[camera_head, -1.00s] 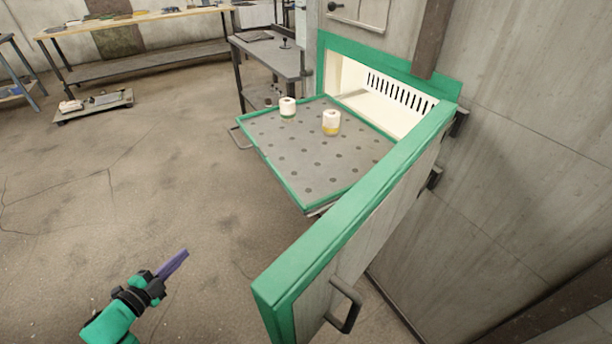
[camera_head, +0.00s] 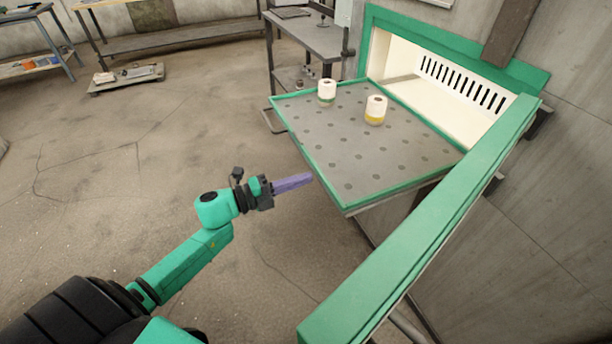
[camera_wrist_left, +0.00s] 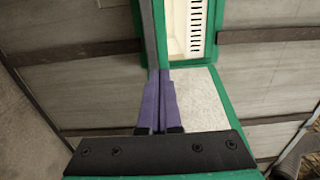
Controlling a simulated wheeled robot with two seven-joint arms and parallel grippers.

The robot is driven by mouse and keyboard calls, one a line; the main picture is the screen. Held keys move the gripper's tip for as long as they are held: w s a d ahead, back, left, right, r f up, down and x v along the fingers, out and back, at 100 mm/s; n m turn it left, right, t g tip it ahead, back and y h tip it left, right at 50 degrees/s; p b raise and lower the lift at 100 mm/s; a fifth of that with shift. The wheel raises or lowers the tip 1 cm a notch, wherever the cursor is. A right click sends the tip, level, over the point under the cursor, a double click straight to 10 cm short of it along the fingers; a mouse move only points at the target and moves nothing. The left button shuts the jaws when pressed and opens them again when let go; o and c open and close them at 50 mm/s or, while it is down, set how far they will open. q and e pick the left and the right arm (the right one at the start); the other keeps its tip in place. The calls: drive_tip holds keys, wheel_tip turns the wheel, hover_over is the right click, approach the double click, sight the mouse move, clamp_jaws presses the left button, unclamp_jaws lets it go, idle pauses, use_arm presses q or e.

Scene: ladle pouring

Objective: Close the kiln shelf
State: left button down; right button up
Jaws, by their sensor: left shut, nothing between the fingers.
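The kiln shelf (camera_head: 398,168) is a grey perforated plate with a green rim. In the left wrist view the shut fingers (camera_wrist_left: 160,100) point toward the kiln. My right gripper is not in view.
The kiln's green-edged door (camera_head: 430,225) stands open to the right of the shelf. A handle (camera_head: 270,122) shows at the shelf's far left side. A dark side table (camera_head: 310,45) stands behind. The floor to the left is mostly clear.

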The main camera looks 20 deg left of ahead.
use_arm(q)
drive_tip(key=shift+w+d, duration=0.45)
drive_tip(key=shift+w, duration=0.15)
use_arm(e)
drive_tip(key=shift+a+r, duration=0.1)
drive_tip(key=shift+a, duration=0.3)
use_arm(q)
drive_tip(key=shift+d, duration=0.1)
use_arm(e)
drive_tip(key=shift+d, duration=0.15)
